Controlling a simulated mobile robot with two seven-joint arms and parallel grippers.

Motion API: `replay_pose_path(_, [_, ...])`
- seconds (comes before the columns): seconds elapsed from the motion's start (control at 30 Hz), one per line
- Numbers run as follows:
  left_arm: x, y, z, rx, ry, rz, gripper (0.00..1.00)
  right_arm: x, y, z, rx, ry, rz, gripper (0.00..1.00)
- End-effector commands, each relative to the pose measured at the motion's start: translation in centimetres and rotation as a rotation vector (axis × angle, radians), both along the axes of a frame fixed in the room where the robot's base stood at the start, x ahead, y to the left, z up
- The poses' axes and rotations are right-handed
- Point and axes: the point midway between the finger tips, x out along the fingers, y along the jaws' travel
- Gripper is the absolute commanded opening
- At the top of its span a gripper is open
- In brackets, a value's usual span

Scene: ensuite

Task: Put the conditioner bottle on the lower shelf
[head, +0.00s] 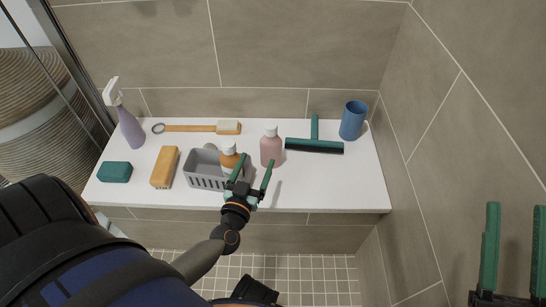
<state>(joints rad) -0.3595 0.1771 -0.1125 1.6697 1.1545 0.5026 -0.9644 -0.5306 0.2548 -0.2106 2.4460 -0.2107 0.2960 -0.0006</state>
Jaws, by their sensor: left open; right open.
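Two bottles could be the conditioner, and I cannot tell which: a pink bottle with a pale cap (271,149) standing upright on the white shelf (340,185), and an orange-topped bottle (229,156) in the grey basket (205,182). My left gripper (256,159) is open at the front of the shelf, between these two bottles. Its left finger overlaps the orange-topped bottle and basket in view; its right finger is just in front of the pink bottle. Contact cannot be told. My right gripper (516,207) is open and empty at the far right, away from the shelf. Only one shelf surface is visible.
A purple spray bottle (130,128), green block (115,172), yellow sponge (164,167), wooden brush (195,128), green squeegee (314,145) and blue cup (353,120) are on the shelf. Its front right is clear. Tiled walls (440,130) border the back and right.

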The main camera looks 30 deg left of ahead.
Motion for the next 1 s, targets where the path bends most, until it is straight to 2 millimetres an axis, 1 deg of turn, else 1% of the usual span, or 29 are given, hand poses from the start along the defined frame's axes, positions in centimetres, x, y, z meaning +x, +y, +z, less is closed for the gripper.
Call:
replay_pose_path(0.1, [1.9, 0.6, 0.0, 0.001, -0.006, 0.001, 0.83, -1.2, 0.2, 1.5, -0.003, -0.086, 0.016, 0.47])
replay_pose_path(0.27, [4.3, 1.2, 0.0, 0.001, -0.004, -0.001, 0.83, -3.3, 0.5, 3.8, -0.006, -0.218, 0.044, 0.47])
replay_pose_path(0.4, [6.0, 1.7, 0.0, 0.002, -0.003, -0.002, 0.83, -3.6, 0.6, 3.7, -0.003, -0.232, 0.052, 0.47])
replay_pose_path(0.57, [6.8, 1.8, 0.0, 0.001, -0.002, -0.003, 0.83, -3.7, 0.6, 3.6, -0.001, -0.236, 0.056, 0.47])
replay_pose_path(0.83, [10.6, 2.3, 0.1, 0.001, -0.003, -0.003, 0.83, -3.6, 0.7, 2.0, 0.013, -0.223, 0.069, 0.47])
replay_pose_path(0.9, [11.2, 2.5, 0.2, 0.000, -0.003, -0.002, 0.83, -3.5, 0.7, 1.9, 0.015, -0.221, 0.070, 0.47])
replay_pose_path(1.0, [11.6, 2.7, 0.2, 0.001, -0.001, -0.002, 0.83, -3.5, 0.7, 1.8, 0.017, -0.219, 0.071, 0.47])
